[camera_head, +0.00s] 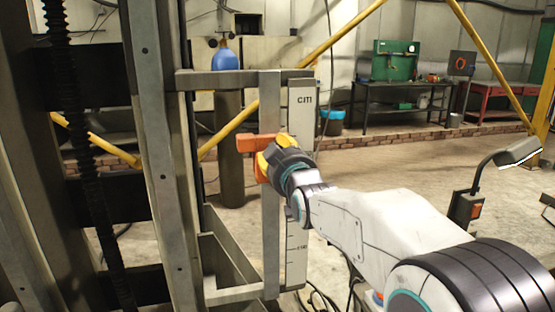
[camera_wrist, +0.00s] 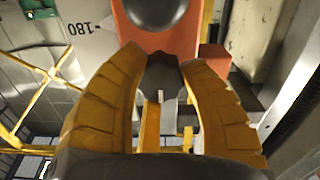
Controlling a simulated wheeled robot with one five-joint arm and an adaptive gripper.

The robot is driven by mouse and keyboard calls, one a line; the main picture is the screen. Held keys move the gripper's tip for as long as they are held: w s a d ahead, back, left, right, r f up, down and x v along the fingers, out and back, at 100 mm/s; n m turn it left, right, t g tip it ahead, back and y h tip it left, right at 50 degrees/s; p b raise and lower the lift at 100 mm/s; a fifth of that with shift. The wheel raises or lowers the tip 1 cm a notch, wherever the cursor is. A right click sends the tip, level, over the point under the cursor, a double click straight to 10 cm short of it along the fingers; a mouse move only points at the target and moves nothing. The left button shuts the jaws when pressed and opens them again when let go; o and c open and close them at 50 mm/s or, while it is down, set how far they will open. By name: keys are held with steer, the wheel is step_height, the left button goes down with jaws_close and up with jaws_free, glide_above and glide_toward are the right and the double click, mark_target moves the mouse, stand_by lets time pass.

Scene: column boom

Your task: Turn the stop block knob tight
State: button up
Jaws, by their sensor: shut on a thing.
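The orange stop block (camera_head: 255,143) sits on the upright scale rail. It also shows in the wrist view (camera_wrist: 196,35), with a dark rounded part at the top edge of that view. My gripper (camera_head: 262,162) reaches the block from the front right. In the wrist view my gripper (camera_wrist: 161,62) has its two yellow fingers around a dark knob (camera_wrist: 163,74), which bears a small white mark. The fingers are shut on this knob. In the head view the knob is hidden behind the fingers.
The scale rail (camera_head: 297,240) and a grey upright bar (camera_head: 270,225) stand beside the gripper. A lamp (camera_head: 517,150) on a bent arm is at the right. A blue-topped cylinder (camera_head: 230,130) stands behind. Open floor lies at the back right.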

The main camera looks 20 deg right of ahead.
steer(key=shift+r, duration=0.1)
steer(key=o, duration=1.2)
steer(key=shift+w, duration=0.1)
steer(key=s, duration=1.2)
steer(key=s+f+m+g+p, duration=0.1)
steer(key=s+f+g+p, duration=0.3)
steer(key=s+g+p, duration=0.3)
steer(key=s+f+m+g+p, duration=0.1)
steer(key=s+f+g+p, duration=0.3)
steer(key=s, duration=1.4)
steer(key=g+p, duration=0.3)
steer(key=p, duration=0.3)
steer(key=shift+f+m+g, duration=0.3)
steer(key=shift+f, duration=0.05)
